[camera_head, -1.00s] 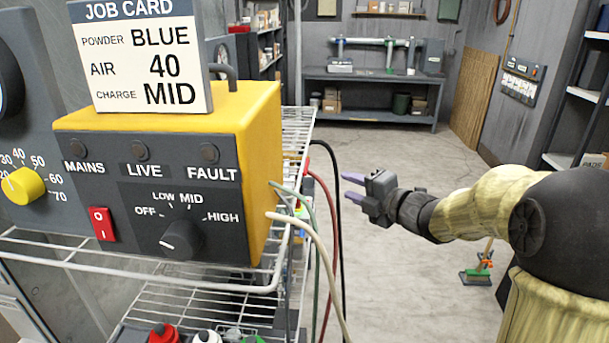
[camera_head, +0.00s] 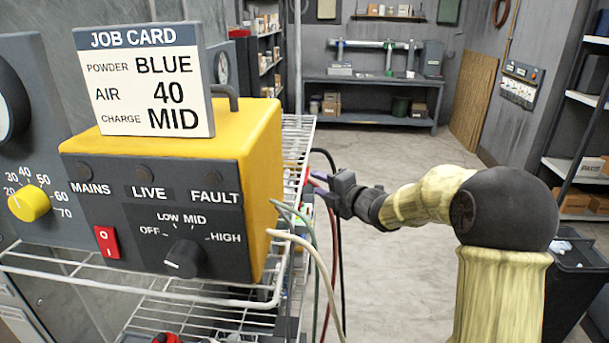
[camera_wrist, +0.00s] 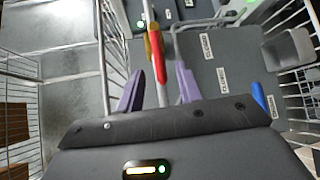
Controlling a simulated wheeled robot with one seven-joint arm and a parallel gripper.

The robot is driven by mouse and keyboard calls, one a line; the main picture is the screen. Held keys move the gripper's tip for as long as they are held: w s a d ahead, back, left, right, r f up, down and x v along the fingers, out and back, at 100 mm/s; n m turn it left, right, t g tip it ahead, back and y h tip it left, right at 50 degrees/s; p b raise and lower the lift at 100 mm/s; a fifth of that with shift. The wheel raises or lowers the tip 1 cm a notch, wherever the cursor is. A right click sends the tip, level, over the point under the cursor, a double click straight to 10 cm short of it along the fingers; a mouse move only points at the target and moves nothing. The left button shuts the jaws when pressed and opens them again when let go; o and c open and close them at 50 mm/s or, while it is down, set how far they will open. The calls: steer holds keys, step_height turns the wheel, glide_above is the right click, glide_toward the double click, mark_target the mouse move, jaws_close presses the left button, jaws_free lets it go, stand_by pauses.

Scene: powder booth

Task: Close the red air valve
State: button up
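The red air valve (camera_wrist: 158,62) shows in the wrist view as a red lever on a brass-coloured body, with a pale pipe running below it. The lever lies roughly in line with the pipe. My gripper (camera_wrist: 159,69) has its two purple fingers apart, one on each side of the lever; I cannot tell whether either touches it. In the head view my gripper (camera_head: 316,184) is at the right side of the wire rack, beside the yellow control box (camera_head: 255,190). I cannot make out the valve there.
A blue handle (camera_wrist: 259,96) is right of my fingers in the wrist view. Green, white, red and black hoses (camera_head: 318,270) hang by the rack's right side, close to my gripper. The wire shelf (camera_head: 150,283) is on the left. Open floor (camera_head: 400,150) lies behind.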

mark_target(307, 177)
steer(key=p+x, duration=0.1)
steer(key=x, duration=0.4)
steer(key=shift+w+a, duration=0.1)
steer(key=shift+a, duration=0.25)
steer(key=shift+w+a+f, duration=0.1)
steer(key=shift+w+a, duration=0.15)
steer(key=shift+w, duration=0.15)
steer(key=shift+c, duration=0.3)
steer(key=shift+s, duration=0.1)
jaws_close()
